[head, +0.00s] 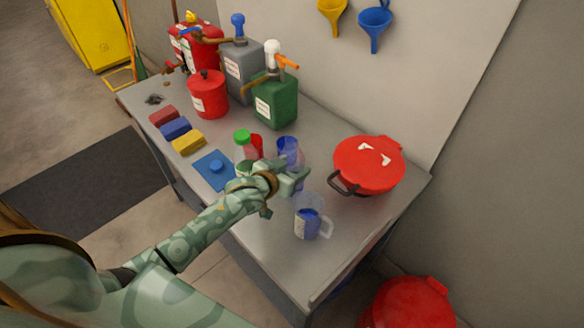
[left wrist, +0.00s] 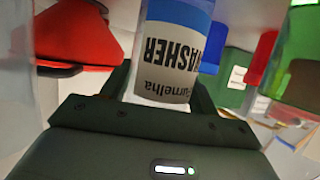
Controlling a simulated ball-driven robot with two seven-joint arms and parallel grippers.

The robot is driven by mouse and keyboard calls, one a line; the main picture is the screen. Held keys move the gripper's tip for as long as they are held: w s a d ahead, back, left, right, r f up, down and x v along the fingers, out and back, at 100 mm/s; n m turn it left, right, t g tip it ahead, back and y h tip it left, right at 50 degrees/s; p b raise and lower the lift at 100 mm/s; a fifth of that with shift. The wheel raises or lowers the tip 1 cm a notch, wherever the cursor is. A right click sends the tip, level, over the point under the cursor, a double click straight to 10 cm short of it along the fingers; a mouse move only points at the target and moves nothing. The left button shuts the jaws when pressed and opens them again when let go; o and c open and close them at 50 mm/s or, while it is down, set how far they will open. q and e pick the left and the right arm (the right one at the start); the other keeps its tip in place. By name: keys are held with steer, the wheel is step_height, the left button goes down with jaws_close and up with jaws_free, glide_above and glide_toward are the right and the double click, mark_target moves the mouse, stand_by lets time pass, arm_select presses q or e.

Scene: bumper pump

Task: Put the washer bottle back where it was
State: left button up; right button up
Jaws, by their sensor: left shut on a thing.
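The washer bottle is a clear bottle with blue in it. In the head view the washer bottle (head: 288,150) stands in my left gripper (head: 290,178), over the middle of the bench (head: 262,244). In the left wrist view its label (left wrist: 175,45) reads WASHER upside down. My left gripper (left wrist: 165,100) is shut around the bottle. The arm and hand hide the bottle's lower part in the head view, so I cannot tell whether it touches the bench. My right gripper is not in view.
A clear jug with blue liquid (head: 307,222) stands close in front of the gripper. A red lidded pan (head: 368,165) is to the right. A green-capped bottle (head: 243,143) and a blue square pad (head: 208,177) are left. A green can (head: 274,104) stands behind.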

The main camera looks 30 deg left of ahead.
arm_select(q)
steer(key=o, duration=1.2)
steer(key=shift+s+r, duration=0.2)
steer(key=shift+s, duration=0.1)
steer(key=shift+p+v, duration=1.6)
steer(key=shift+v, duration=4.15)
steer(key=shift+f, duration=0.1)
